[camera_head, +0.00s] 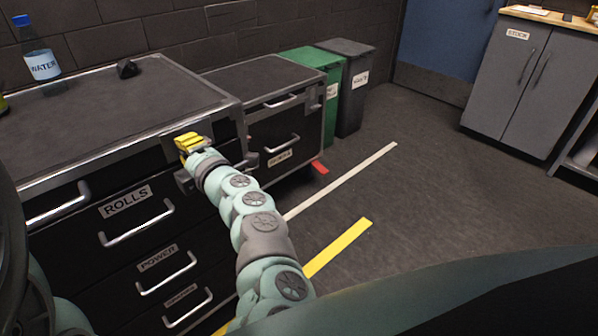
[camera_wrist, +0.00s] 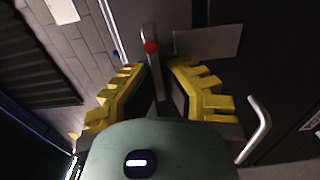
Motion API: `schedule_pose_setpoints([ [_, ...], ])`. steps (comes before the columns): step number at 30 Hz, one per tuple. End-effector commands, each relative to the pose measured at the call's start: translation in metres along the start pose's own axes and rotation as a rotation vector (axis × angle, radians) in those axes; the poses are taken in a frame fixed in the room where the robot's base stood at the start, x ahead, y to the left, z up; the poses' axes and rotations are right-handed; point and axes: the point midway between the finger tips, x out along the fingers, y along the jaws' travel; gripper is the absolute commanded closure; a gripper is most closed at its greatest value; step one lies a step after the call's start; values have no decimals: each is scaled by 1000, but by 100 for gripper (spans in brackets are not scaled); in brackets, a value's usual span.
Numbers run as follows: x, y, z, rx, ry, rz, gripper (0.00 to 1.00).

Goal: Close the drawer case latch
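The drawer case (camera_head: 85,150) is a dark cabinet with metal edges and silver handles, at the left of the head view. In the wrist view, a narrow grey bar with a red round spot, seemingly the latch (camera_wrist: 151,47), stands out from the case front. My gripper (camera_head: 188,141) has yellow fingers and is at the upper right corner of the case front. In the wrist view my gripper (camera_wrist: 158,78) is open, with the bar between its fingers. I cannot tell whether either finger touches it. In the head view my gripper and wrist hide the latch.
A water bottle (camera_head: 38,52) and a small black object (camera_head: 126,68) stand on the case top. A second drawer cabinet (camera_head: 255,80), a green bin (camera_head: 318,70) and a dark bin (camera_head: 350,75) stand beyond. Open floor (camera_head: 420,180) lies to the right.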

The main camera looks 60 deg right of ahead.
Motion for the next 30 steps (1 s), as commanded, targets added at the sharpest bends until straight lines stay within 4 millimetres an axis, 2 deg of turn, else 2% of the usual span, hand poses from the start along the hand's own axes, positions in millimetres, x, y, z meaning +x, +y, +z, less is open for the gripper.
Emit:
schedule_pose_setpoints([
  [11, -1, -4, 1, -9, -6, -9, 100],
  [12, -1, -4, 1, -9, -6, -9, 89],
  [20, 0, -2, 0, -7, -3, -4, 63],
  [30, -4, -1, 1, -6, -3, -3, 63],
])
